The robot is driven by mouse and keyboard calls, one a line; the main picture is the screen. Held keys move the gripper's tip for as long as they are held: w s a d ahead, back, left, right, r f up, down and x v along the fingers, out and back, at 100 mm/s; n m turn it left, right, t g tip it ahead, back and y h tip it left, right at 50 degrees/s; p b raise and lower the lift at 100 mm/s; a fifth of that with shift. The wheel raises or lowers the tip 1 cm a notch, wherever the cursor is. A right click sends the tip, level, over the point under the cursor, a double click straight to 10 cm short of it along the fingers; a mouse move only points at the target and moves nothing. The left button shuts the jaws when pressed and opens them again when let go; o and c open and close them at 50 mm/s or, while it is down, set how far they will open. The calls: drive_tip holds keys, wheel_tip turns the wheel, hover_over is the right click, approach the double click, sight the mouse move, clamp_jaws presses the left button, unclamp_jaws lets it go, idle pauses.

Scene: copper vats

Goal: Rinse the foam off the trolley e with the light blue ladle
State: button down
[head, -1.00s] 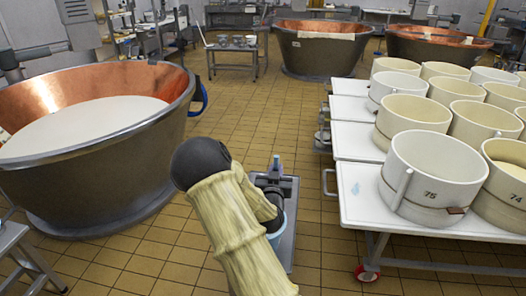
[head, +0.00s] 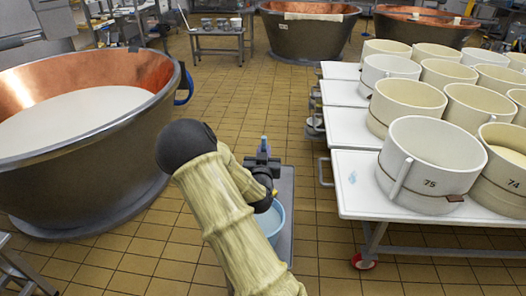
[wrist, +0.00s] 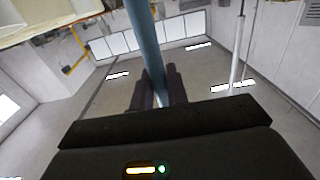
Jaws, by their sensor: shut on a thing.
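My gripper (head: 263,164) is shut on the handle of the light blue ladle (head: 264,143), in front of my body at the middle of the head view. The handle tip stands above the fingers, and a light blue bowl (head: 272,220) shows below, partly hidden by my arm. In the wrist view the blue handle (wrist: 146,45) runs up between the dark fingers (wrist: 158,88). White trolleys (head: 352,194) stand in a row at the right, apart from the gripper. I cannot tell which is trolley e.
Cream moulds (head: 430,165) crowd the trolleys, leaving their left ends bare. A large copper vat (head: 130,150) of white liquid stands at the left. Other vats (head: 305,35) and a small table (head: 218,35) are farther back. Tiled floor (head: 250,95) lies clear between.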

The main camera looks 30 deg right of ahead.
wheel_tip(320, 180, down, 19)
drive_tip(key=b, duration=1.5)
drive_tip(key=shift+f+b, duration=0.15)
drive_tip(key=shift+b, duration=0.25)
wheel_tip(320, 180, up, 21)
drive_tip(key=p, duration=1.3)
drive_tip(key=shift+f, duration=0.3)
